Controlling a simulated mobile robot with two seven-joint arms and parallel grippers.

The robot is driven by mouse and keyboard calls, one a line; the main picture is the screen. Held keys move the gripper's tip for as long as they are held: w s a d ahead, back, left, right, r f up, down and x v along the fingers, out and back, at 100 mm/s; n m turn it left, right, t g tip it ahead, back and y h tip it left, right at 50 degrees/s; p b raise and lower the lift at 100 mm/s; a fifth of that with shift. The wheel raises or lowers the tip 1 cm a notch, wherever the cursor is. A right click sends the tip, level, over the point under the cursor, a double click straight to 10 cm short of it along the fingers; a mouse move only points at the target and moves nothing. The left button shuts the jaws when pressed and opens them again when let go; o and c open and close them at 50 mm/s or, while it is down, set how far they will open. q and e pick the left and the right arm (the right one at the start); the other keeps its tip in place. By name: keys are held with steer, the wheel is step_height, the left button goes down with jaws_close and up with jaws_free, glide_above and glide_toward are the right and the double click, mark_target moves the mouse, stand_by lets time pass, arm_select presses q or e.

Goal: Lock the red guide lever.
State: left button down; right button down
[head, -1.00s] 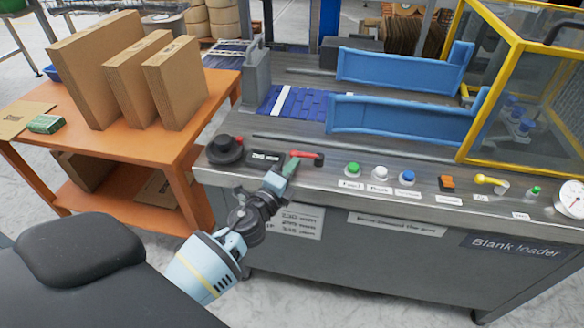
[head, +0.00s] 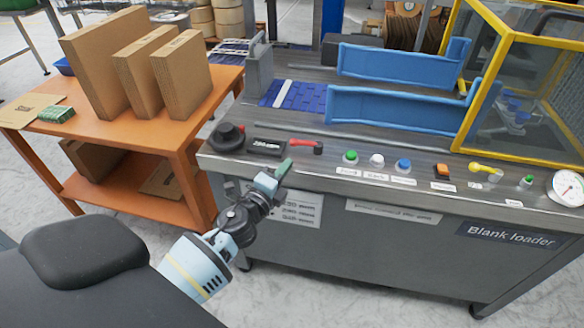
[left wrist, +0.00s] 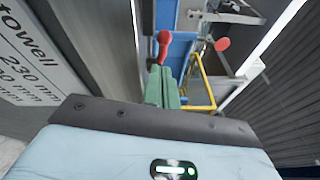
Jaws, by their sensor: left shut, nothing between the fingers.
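The red guide lever (head: 306,144) lies on the front part of the blank loader's top panel, just right of a small black display (head: 266,146). Its red handle points left and its dark pivot end is at the right. My left gripper (head: 284,168) has green fingers, shut and empty. It is in front of the panel's edge, below and left of the lever, apart from it in the head view. In the left wrist view the green fingers (left wrist: 163,86) are together, and the red lever (left wrist: 163,42) shows just beyond their tips. My right gripper is not in view.
A black knob (head: 227,137) sits left of the display. Green, white and blue buttons (head: 377,161), an orange switch (head: 443,170) and a yellow lever (head: 482,167) lie to the right. An orange table (head: 165,130) with cardboard boxes stands at the left.

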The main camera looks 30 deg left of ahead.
arm_select(q)
steer(key=s+a, duration=0.1)
steer(key=a, duration=0.1)
steer(key=s+a, duration=0.2)
steer(key=s+a+b, duration=0.1)
steer(key=s+a, duration=0.1)
steer(key=shift+s+a+f, duration=0.15)
steer(key=shift+a+f, duration=0.15)
steer(key=shift+a, duration=0.1)
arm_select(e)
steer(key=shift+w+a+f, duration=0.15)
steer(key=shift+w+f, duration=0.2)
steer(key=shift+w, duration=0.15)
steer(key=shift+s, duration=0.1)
